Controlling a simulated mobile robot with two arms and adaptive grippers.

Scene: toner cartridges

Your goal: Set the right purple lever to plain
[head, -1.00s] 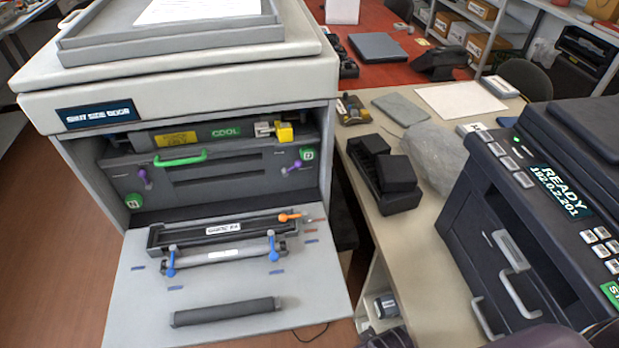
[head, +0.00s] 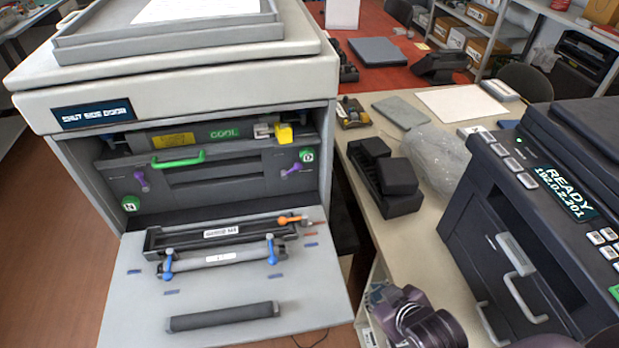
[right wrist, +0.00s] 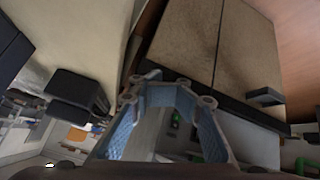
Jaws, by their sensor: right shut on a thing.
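The right purple lever (head: 300,168) sits on the right of the dark inner panel (head: 215,178), beside a green tag (head: 306,155); it looks slanted, and its setting marks are too small to read. My right gripper (head: 382,298) is low in the head view, by the side table, well away from the levers. My left gripper is out of view.
The open door (head: 220,300) lies flat in front of the panel, bearing a unit with blue levers (head: 222,256) and a dark roller (head: 222,316). Black blocks (head: 385,180) stand on the side table. A dark printer (head: 510,220) is at the right.

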